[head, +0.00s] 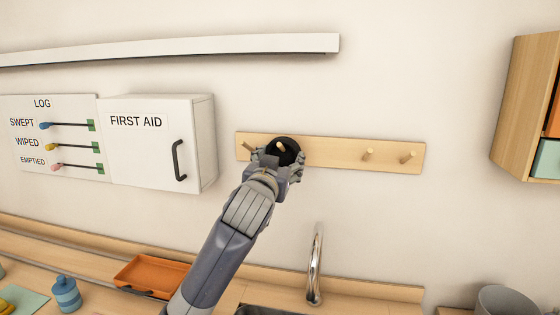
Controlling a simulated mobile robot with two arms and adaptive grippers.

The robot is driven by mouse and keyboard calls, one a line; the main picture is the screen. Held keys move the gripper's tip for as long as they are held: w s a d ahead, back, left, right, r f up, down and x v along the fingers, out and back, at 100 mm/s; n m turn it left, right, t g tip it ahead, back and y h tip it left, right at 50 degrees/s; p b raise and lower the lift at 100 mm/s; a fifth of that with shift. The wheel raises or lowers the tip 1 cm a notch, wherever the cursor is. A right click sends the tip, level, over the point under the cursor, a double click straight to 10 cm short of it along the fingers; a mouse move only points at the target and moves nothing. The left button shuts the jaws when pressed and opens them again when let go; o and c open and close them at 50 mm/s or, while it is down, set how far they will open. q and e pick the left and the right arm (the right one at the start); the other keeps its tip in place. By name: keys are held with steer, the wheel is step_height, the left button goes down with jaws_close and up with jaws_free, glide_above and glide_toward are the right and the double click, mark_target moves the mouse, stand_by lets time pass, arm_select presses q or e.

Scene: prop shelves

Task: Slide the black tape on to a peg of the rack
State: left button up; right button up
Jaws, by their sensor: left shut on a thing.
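The wooden rack (335,153) is fixed to the wall in the middle of the head view, with several short pegs. Two bare pegs show on its right half, one a right-hand peg (369,154) and the other the far right peg (407,156). My left gripper (279,160) is in front of the rack's left half, shut on the black tape (290,147). A peg tip (281,146) shows within the dark ring of the tape. How deep the tape sits on that peg cannot be told. Another peg (247,147) shows just left of the gripper. My right gripper is not in view.
A white first aid cabinet (150,150) with a black handle is left of the rack. Below are a tap (316,265), an orange tray (150,274) and a blue jar (66,293) on the counter. A wooden shelf (515,100) is at far right. The wall right of the rack is clear.

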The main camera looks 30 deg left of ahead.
arm_select(q)
steer(key=shift+d+f, duration=0.1)
steer(key=shift+f, duration=0.5)
steer(key=o, duration=1.1)
steer(key=shift+w+r, duration=0.1)
steer(key=shift+o, duration=0.2)
steer(key=shift+r, duration=0.1)
